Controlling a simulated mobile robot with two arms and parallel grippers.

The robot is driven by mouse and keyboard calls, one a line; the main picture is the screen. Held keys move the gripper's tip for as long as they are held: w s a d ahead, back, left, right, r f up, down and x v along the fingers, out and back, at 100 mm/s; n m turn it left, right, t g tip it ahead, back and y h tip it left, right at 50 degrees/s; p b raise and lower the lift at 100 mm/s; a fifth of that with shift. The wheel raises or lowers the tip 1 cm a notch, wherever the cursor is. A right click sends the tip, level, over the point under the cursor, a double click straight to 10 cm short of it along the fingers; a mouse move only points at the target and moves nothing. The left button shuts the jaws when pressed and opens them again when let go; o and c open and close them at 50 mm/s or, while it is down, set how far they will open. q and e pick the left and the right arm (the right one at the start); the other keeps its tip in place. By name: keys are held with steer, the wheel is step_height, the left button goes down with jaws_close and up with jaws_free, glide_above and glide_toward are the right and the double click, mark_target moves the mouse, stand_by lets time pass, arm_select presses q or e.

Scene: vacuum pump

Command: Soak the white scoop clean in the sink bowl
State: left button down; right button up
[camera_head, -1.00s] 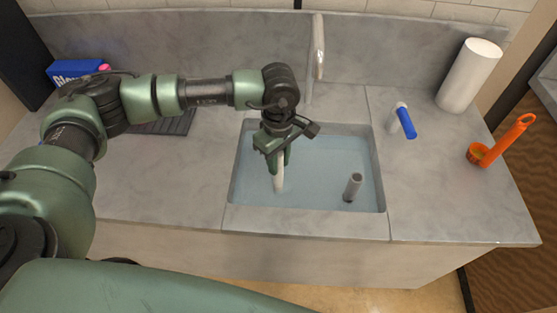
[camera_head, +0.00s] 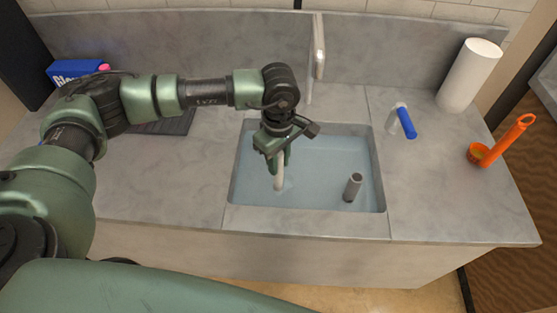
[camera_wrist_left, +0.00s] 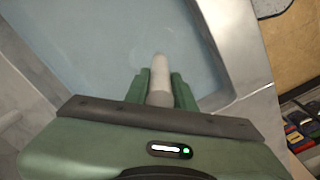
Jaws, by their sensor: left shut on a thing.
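My left gripper (camera_head: 278,160) points down over the left part of the sink bowl (camera_head: 308,211). It is shut on the white scoop (camera_head: 279,179), whose pale handle sticks out below the fingers into the blue-grey water. The scoop's lower end is not clear to see. In the left wrist view the handle (camera_wrist_left: 160,75) lies between the two green fingers (camera_wrist_left: 159,90), with water beyond it. My right gripper is not in view.
The tap (camera_head: 318,50) rises behind the bowl. A blue-handled white item (camera_head: 405,122), an orange scoop (camera_head: 507,140) and a white paper roll (camera_head: 469,76) stand right. A blue box (camera_head: 76,70) sits at the far left.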

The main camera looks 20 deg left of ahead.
arm_select(q)
steer(key=shift+r+p, duration=1.4)
steer(key=shift+r, duration=1.55)
steer(key=shift+r+p, duration=1.75)
steer(key=shift+r, duration=2.3)
